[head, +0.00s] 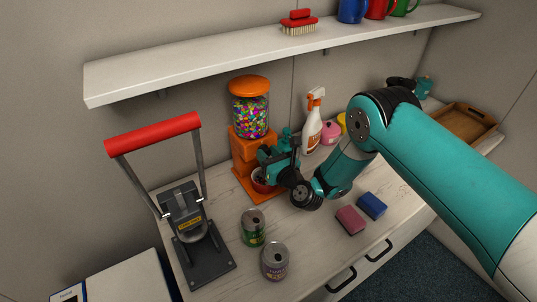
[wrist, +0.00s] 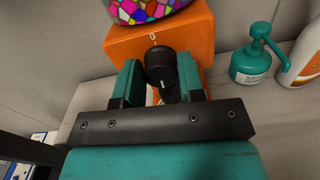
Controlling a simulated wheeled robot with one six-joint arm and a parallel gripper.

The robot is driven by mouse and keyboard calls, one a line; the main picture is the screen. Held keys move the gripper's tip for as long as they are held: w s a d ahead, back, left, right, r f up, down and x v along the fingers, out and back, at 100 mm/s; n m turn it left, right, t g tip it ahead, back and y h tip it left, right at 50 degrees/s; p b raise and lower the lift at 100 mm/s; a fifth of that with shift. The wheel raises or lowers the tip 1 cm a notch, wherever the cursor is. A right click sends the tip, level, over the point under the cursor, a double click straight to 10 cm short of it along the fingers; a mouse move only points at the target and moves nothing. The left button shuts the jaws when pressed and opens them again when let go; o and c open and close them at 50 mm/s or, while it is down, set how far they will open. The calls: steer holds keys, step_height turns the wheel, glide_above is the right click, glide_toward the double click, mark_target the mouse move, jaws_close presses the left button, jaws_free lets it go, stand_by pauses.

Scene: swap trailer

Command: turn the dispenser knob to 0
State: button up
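The orange candy dispenser (head: 243,150), with a clear globe of colourful candy, stands on the counter below the shelf. Its black knob (wrist: 160,68) shows on the orange front in the wrist view, with a small white mark on it. A small white 0-like mark sits on the orange body just above the knob. My gripper (wrist: 160,82) has its two teal fingers apart, one on each side of the knob. A gap shows at the left finger; I cannot tell whether the right finger touches. In the head view my gripper (head: 272,158) hides the knob.
A can crusher with a red handle (head: 153,134) stands at the left. Two cans, one green (head: 252,228) and one purple (head: 274,262), stand in front. A pink sponge (head: 350,220) and blue sponge (head: 372,205) lie right. A spray bottle (head: 312,125) and teal pump bottle (wrist: 251,62) stand behind.

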steer(key=shift+f+b, duration=0.1)
steer(key=shift+b, duration=0.2)
steer(key=shift+n+b, duration=1.9)
steer(key=shift+n, duration=1.1)
steer(key=o, duration=0.9)
steer(key=shift+s, duration=0.1)
